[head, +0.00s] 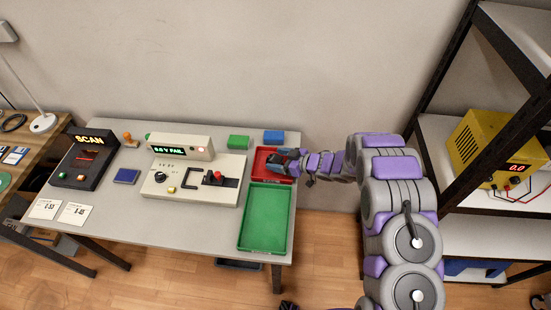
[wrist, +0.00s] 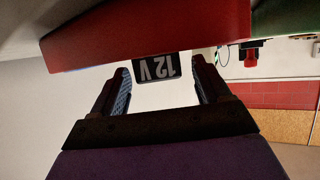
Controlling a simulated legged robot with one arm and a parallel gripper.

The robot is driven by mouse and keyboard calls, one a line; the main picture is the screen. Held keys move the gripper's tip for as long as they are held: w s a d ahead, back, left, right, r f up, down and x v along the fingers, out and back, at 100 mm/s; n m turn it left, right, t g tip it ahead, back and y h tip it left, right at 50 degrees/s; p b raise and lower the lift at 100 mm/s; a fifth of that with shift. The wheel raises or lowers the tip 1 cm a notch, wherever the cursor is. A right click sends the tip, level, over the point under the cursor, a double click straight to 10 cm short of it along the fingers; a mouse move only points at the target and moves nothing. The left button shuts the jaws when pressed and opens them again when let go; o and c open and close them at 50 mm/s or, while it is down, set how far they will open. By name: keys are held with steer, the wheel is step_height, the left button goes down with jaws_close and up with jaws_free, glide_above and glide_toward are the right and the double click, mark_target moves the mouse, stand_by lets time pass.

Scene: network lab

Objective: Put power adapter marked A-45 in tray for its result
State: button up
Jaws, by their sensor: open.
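The tester (head: 195,179) stands mid-table with its display reading "8.6 V FAIL". The red tray (head: 259,165) is at the table's right edge, behind the green tray (head: 265,217). My gripper (head: 284,160) is at the red tray. In the wrist view my gripper (wrist: 163,84) is open. A dark adapter (wrist: 156,68) with "12 V" on it, upside down, shows between the fingertips, beside the red tray wall (wrist: 150,35). I cannot tell whether it rests on the tray floor. No A-45 mark on it can be read.
Green (head: 238,142) and blue (head: 273,137) blocks lie at the back. A shelf with a yellow power supply (head: 497,147) stands at right.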

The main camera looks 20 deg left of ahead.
steer(key=p+v, duration=0.2)
steer(key=v, duration=0.8)
steer(key=shift+a, duration=0.1)
